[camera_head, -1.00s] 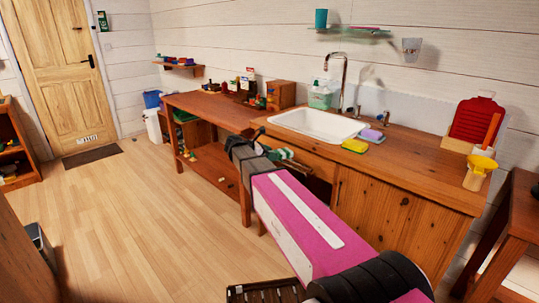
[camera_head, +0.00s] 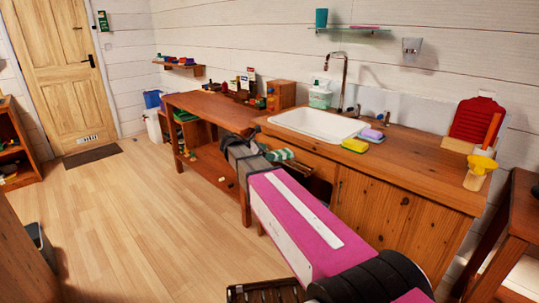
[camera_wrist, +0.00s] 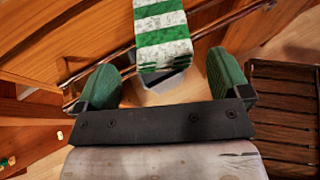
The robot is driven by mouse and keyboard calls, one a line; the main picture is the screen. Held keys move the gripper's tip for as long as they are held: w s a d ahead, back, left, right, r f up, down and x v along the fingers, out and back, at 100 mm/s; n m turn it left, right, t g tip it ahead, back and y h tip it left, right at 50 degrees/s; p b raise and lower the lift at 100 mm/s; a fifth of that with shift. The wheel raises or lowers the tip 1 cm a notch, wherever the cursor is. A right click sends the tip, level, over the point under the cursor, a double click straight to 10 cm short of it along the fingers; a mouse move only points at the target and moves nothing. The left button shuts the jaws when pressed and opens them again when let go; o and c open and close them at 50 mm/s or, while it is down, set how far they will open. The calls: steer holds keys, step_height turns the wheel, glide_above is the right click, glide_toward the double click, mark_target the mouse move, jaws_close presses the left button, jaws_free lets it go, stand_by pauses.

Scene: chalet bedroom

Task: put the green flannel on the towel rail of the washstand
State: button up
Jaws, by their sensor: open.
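The green flannel is a green-and-white striped cloth (camera_wrist: 163,30) at the top middle of the wrist view. It lies across a thin metal rail (camera_wrist: 100,68) at the washstand's front and covers part of it. My gripper (camera_wrist: 165,78) is open, its green-padded fingers apart on either side below the cloth, and I see no cloth between the pads. In the head view the striped cloth (camera_head: 279,155) shows small beside my wrist, in front of the wooden washstand (camera_head: 390,215). My arm hides most of the rail there.
The white sink (camera_head: 315,124) is set in the washstand top, with a yellow sponge (camera_head: 354,146) at its front right. A dark slatted crate (camera_wrist: 290,110) stands right of my gripper. The floor at left is clear.

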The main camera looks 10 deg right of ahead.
steer(key=v, duration=0.9)
steer(key=s+d+f+m+g+y, duration=0.1)
steer(key=s+d+f+m+y, duration=0.5)
steer(key=s+f+m, duration=0.4)
steer(key=s+d+f+m+g+y, duration=0.2)
steer(key=s+d+f+m+y, duration=0.4)
steer(key=s+f+m, duration=0.4)
step_height(320, 180, down, 4)
steer(key=shift+s+d+f+m+y, duration=0.25)
steer(key=shift+s+m+y, duration=0.25)
steer(key=shift+s, duration=0.7)
